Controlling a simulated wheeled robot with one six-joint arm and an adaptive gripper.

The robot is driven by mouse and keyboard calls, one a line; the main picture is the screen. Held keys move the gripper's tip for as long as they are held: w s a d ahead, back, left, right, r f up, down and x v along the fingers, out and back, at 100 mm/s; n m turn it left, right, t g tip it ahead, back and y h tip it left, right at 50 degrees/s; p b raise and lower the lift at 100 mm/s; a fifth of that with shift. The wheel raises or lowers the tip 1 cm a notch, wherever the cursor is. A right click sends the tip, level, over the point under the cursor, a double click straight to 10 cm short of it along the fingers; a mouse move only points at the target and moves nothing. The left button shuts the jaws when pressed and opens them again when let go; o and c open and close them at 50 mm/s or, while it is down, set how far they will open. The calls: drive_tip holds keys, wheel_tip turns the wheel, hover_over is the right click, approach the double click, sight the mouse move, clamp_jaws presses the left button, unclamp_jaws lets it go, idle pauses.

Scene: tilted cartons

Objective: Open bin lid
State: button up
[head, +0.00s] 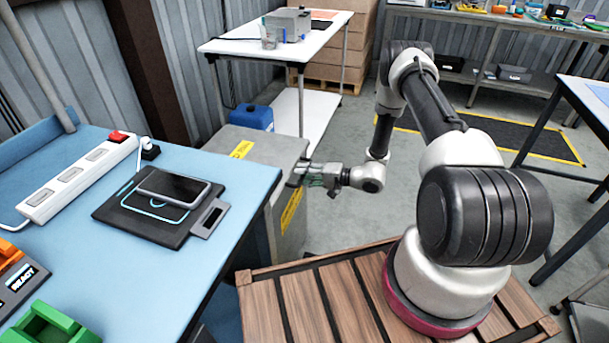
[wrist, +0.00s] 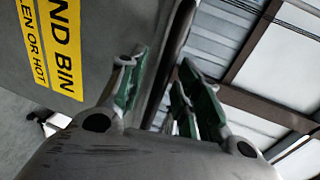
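The grey bin (head: 281,222) stands on the floor beyond the blue table, its lid (head: 258,145) lying flat on top and looking shut. The lid has a yellow label, and another yellow label is on the bin's side. My gripper (head: 297,176) is at the lid's right edge, at the upper side of the bin. In the wrist view my gripper (wrist: 160,78) has its green-padded fingers apart, with the grey bin surface (wrist: 110,30) and its dark edge running between them. Whether either finger touches the edge cannot be told.
The blue table (head: 225,165) holds a power strip (head: 80,178), a phone on a dark pad (head: 160,205) and a green part (head: 48,325). A blue container (head: 251,117) is behind the bin, near a white table (head: 275,42).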

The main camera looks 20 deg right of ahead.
clamp_jaws()
